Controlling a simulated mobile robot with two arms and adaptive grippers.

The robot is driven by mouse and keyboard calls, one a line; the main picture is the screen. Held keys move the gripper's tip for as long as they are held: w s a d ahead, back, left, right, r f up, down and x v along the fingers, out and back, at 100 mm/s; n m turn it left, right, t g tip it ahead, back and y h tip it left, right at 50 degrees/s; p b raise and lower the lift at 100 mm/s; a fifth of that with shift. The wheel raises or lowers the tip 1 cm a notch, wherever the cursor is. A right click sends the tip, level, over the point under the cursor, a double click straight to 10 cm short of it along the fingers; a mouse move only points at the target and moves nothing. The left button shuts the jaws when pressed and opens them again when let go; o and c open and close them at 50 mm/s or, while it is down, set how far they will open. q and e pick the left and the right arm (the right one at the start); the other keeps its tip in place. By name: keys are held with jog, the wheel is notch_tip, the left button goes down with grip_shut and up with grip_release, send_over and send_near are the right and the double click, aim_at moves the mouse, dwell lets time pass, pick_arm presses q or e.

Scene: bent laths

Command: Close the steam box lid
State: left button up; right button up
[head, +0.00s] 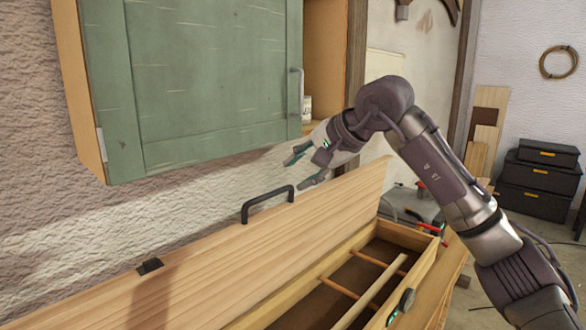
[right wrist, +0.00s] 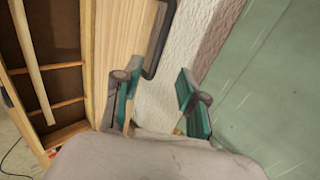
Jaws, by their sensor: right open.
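The steam box (head: 415,240) is a long wooden box, seen at lower right in the head view, with its inside showing. Its pale plank lid (head: 215,255) stands raised, leaning back towards the wall. A black bar handle (head: 268,204) is on the lid. My right gripper (head: 299,170) is open and empty, just above and right of the handle. In the right wrist view, the open fingers (right wrist: 157,98) are close to the handle (right wrist: 157,42), which lies beyond them and is not between the pads.
A green cabinet (head: 205,85) hangs on the wall above the lid, near my right gripper. Wooden slats (head: 370,290) cross the open box. Black cases (head: 538,180) stand at the far right.

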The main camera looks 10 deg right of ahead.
aim_at(272, 193)
jog(key=x, duration=1.1)
jog(key=shift+w+a+f, duration=0.1)
jog(key=shift+a+f, duration=0.05)
jog(key=shift+f, duration=0.05)
grip_shut()
jog(key=s+d+f, duration=0.5)
jog(key=s, duration=0.3)
jog(key=s+d+f, duration=0.5)
jog(key=s+d, duration=0.1)
jog(key=s, duration=0.3)
jog(key=s+d+f, duration=0.2)
jog(key=s+f, duration=0.1)
jog(key=f, duration=0.7)
jog(key=s+d+f, duration=0.2)
jog(key=s+f, duration=0.1)
jog(key=f, duration=0.8)
jog(key=shift+d, duration=0.25)
jog(key=shift+s, duration=0.1)
